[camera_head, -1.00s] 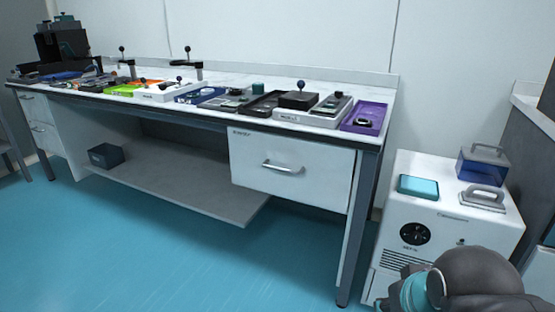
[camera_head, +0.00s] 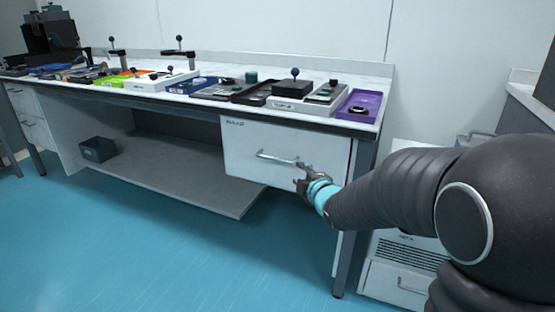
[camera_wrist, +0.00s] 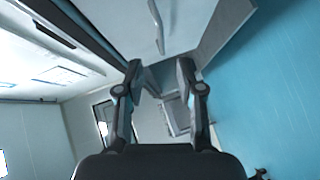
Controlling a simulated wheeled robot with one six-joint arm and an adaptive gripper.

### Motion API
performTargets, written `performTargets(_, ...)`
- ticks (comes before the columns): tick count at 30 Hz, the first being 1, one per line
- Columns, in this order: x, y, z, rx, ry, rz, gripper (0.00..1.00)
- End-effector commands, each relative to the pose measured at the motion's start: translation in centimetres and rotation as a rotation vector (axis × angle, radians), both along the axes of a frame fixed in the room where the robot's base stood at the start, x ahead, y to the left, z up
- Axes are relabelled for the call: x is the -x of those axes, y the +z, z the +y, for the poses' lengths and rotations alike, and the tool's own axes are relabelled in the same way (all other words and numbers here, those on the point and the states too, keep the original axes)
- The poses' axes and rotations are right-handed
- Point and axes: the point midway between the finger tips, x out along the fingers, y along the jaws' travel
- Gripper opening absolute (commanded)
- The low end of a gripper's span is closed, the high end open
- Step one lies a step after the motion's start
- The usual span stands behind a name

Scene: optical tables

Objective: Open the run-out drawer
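The run-out drawer (camera_head: 250,140) is a white front with a small dark label at its upper left, under the right end of the bench. It looks shut. Its silver bar handle (camera_head: 277,158) runs sideways across the middle. In the head view my gripper (camera_head: 300,176) is just right of and below the handle's right end. In the wrist view the gripper (camera_wrist: 158,72) has its two fingers apart with nothing between them. There the handle (camera_wrist: 157,26) shows beyond the fingertips, roughly in line with the gap. I see no contact with it.
The bench top (camera_head: 215,88) carries several trays, including a purple one (camera_head: 360,104) above the drawer. A dark bench leg (camera_head: 349,225) stands right of the drawer. A low shelf (camera_head: 185,180) with a dark box (camera_head: 98,149) is at left. A white cabinet (camera_head: 400,265) stands partly behind my arm.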

Motion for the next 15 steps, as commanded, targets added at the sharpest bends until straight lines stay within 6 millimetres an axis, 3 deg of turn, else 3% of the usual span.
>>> performTargets(3,-0.9,-0.8,1.6,0.037,0.058,-0.061,0.37)
performTargets(10,-2.1,-1.0,2.7,0.054,0.087,-0.098,0.37)
performTargets(15,-4.2,-1.4,3.8,0.053,0.086,-0.096,0.37)
